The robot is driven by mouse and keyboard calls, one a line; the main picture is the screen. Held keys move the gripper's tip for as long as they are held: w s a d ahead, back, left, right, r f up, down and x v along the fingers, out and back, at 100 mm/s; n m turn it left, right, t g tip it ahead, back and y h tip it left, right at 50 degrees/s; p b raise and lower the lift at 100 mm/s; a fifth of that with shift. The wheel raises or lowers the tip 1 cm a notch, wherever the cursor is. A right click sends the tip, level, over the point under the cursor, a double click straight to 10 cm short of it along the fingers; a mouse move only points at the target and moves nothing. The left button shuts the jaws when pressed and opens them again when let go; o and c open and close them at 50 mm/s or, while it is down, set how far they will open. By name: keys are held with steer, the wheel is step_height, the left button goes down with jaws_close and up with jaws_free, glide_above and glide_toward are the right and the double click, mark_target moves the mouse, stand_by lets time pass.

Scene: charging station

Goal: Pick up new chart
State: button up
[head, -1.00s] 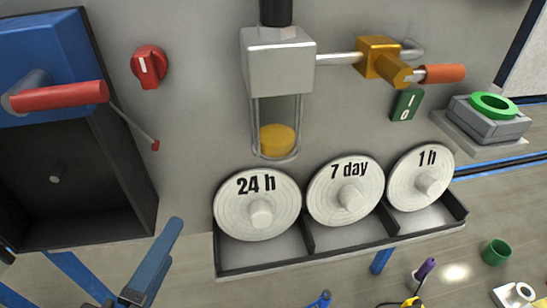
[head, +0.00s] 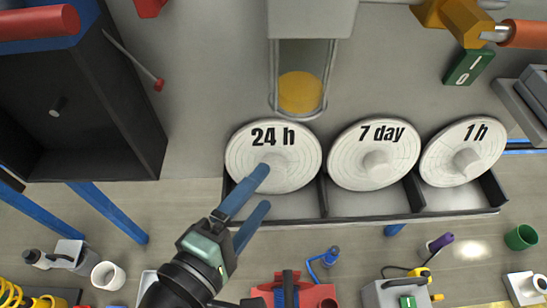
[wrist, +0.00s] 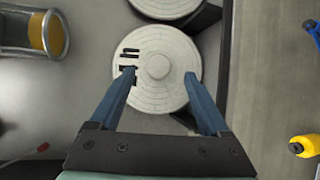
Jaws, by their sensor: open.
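Three round white charts with centre knobs stand in a black-edged rack (head: 285,222). They are the 24 h chart (head: 297,170) at left, the 7 day chart (head: 350,165) in the middle and the 1 h chart (head: 440,165) at right. My gripper (head: 263,187) is open with blue fingers at the lower part of the 24 h chart. In the wrist view my gripper (wrist: 159,73) has its fingers on either side of the knob of the 24 h chart (wrist: 160,98), covering part of its label. I cannot tell whether they touch it.
A glass cylinder with yellow contents (head: 300,92) hangs above the rack. A dark open box (head: 85,110) with a red-tipped rod (head: 135,62) is at left. A red toolbox (head: 300,295), a grey device (head: 395,292) and a green cup (head: 521,237) are below.

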mark_target(268, 178)
steer(key=x, duration=0.4)
steer(key=shift+w+a+p, duration=0.1)
steer(key=shift+w+p, duration=0.2)
steer(key=shift+w, duration=0.15)
steer(key=shift+c, duration=0.2)
jaws_close()
